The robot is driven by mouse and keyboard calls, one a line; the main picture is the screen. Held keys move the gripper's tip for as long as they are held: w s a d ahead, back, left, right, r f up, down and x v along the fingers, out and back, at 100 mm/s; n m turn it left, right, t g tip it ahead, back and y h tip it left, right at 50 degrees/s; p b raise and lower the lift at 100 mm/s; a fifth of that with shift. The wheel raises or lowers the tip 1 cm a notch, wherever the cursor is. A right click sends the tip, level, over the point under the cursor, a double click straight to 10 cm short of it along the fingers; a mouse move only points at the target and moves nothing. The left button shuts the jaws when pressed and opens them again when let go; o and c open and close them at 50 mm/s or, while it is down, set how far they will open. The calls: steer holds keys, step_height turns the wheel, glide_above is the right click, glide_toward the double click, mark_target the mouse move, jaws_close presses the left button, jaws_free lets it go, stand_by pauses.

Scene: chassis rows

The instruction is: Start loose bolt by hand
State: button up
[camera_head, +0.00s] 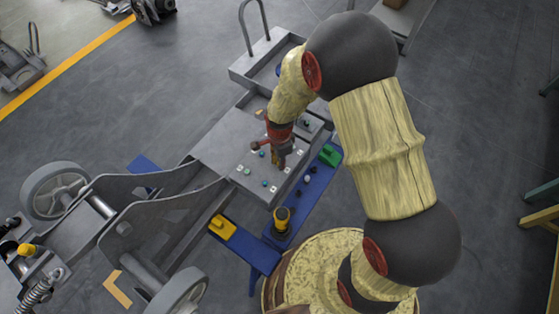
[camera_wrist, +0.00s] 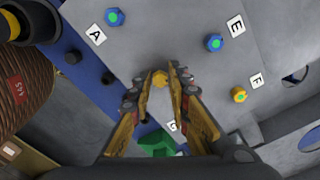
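A yellow bolt (camera_wrist: 160,79) with no green centre visible sits between my two fingertips, over the grey plate. My gripper (camera_wrist: 160,72) has its fingers close around it and appears shut on it. I cannot tell the height of the bolt above the plate. In the head view my gripper (camera_head: 279,162) points down at the front part of the plate (camera_head: 222,138). Blue bolts with green centres sit by label A (camera_wrist: 114,17) and label E (camera_wrist: 213,42). A yellow bolt with a green centre (camera_wrist: 239,95) sits by label F. Label G is partly hidden by my finger.
A blue bench (camera_head: 316,190) runs along the plate's right side, with a green block (camera_head: 330,155), a yellow block (camera_head: 222,227) and a yellow-black tool (camera_head: 282,218). Dark pieces (camera_wrist: 72,57) lie on it. Chassis wheels and arms stand at lower left. Floor at right is mostly clear.

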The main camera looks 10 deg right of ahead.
steer(key=o, duration=0.4)
steer(key=shift+c, duration=0.2)
steer(key=shift+r, duration=0.1)
step_height(320, 180, up, 12)
stand_by(0.4)
stand_by(0.4)
